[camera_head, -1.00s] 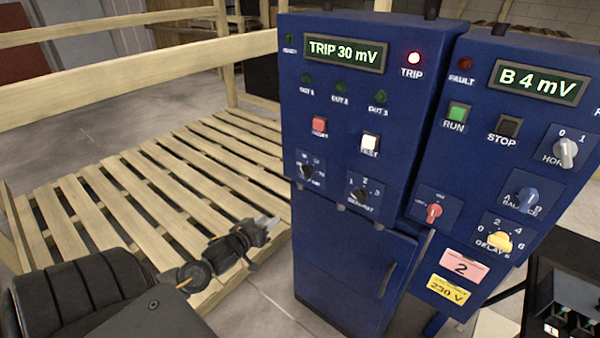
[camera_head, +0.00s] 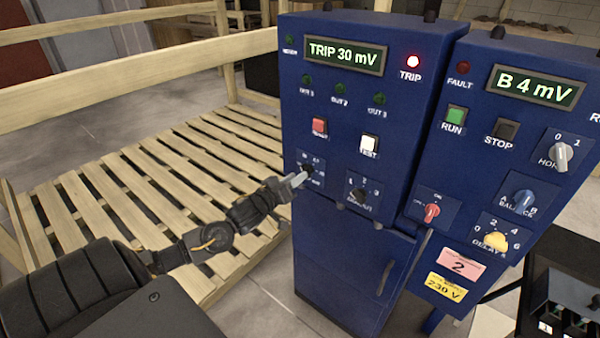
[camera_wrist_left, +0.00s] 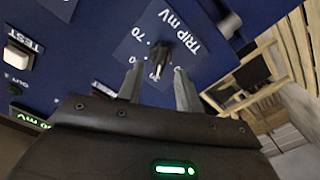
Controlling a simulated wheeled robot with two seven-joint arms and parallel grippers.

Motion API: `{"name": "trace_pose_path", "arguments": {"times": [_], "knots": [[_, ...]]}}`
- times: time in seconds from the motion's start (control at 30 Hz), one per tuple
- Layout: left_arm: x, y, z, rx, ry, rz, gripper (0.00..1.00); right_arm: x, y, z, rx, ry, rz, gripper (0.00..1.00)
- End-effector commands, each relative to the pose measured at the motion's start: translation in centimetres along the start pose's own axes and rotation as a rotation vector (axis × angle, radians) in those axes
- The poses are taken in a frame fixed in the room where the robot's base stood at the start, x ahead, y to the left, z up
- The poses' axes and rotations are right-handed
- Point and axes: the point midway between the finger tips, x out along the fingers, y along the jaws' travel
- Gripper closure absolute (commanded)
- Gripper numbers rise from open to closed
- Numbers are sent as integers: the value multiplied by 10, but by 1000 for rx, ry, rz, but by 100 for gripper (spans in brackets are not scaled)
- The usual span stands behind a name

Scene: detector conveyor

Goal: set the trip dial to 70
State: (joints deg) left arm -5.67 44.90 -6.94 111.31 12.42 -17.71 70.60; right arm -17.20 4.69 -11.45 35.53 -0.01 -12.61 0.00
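The trip dial (camera_head: 307,169) is a small black knob at the lower left of the left blue cabinet's (camera_head: 350,100) front. The display (camera_head: 345,54) above reads TRIP 30 mV. In the left wrist view the dial (camera_wrist_left: 161,53) shows close up, with the marks "TRIP mV" and 70 beside it. My left gripper (camera_head: 298,180) is at the dial, and its fingers partly cover it in the head view. In the wrist view the gripper (camera_wrist_left: 158,72) is open, with one finger on each side of the knob's near end and visible gaps. My right gripper is not in view.
The red button (camera_head: 320,126), white TEST button (camera_head: 369,145) and another black dial (camera_head: 358,194) are close to the trip dial. A second blue cabinet (camera_head: 480,150) stands at right. A slatted wooden pallet (camera_head: 150,190) with rails lies at left.

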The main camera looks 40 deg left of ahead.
Motion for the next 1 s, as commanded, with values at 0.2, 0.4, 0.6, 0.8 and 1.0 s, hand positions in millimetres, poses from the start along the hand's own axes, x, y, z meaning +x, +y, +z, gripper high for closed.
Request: {"name": "trace_pose_path", "arguments": {"times": [0.2, 0.4, 0.6, 0.8, 1.0], "knots": [[25, 1, -1, -1, 2, 0, 65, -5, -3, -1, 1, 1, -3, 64], [30, 0, 0, 0, 0, 1, 65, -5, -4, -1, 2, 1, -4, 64], [30, 0, 0, 0, 0, 0, 67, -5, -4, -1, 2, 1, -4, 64], [30, 0, 0, 0, 0, 0, 93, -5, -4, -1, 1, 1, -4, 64], [30, 0, 0, 1, 0, 0, 100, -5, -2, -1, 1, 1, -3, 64]]}}
